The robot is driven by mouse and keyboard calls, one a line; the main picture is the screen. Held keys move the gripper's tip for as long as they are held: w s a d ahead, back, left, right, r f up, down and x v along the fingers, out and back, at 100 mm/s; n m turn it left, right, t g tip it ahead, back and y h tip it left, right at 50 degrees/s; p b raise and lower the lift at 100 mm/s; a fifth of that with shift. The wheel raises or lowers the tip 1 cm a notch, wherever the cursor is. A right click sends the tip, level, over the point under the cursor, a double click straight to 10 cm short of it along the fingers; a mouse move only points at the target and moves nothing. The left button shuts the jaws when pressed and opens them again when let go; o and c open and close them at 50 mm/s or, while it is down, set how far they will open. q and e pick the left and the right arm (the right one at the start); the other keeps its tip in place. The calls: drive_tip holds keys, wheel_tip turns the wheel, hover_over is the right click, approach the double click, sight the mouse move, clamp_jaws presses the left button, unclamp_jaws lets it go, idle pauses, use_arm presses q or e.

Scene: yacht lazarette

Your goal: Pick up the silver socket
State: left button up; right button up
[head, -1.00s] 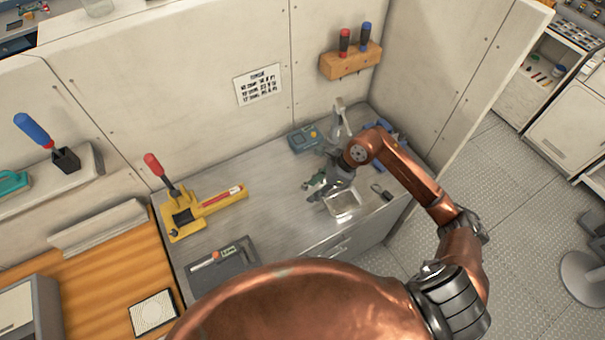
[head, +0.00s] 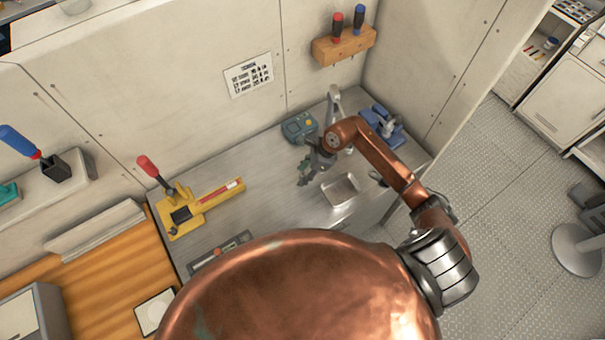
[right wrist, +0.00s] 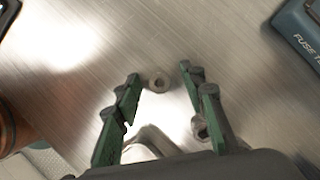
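A small round silver socket (right wrist: 158,82) with a dark hole stands on the brushed metal bench top (right wrist: 65,95) in the right wrist view. It sits between and just ahead of the green fingertips of my right gripper (right wrist: 160,79), which is open with nothing between its fingers touching it. In the head view the right gripper (head: 304,174) is low over the bench, left of a shallow metal tray (head: 341,203); the socket cannot be made out there. A second small greyish piece (right wrist: 200,127) shows beside the right finger, partly hidden. My left gripper is out of view.
A teal tester box (head: 299,126) stands behind the gripper, and it also shows in the right wrist view (right wrist: 300,32). A blue device (head: 382,126) is at the back right corner. A yellow tool (head: 200,208) lies left. Bench between it and the gripper is clear.

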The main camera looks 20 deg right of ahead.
drive_tip(key=shift+a+f, duration=0.1)
drive_tip(key=shift+f, duration=0.05)
drive_tip(key=shift+c, duration=0.6)
clamp_jaws()
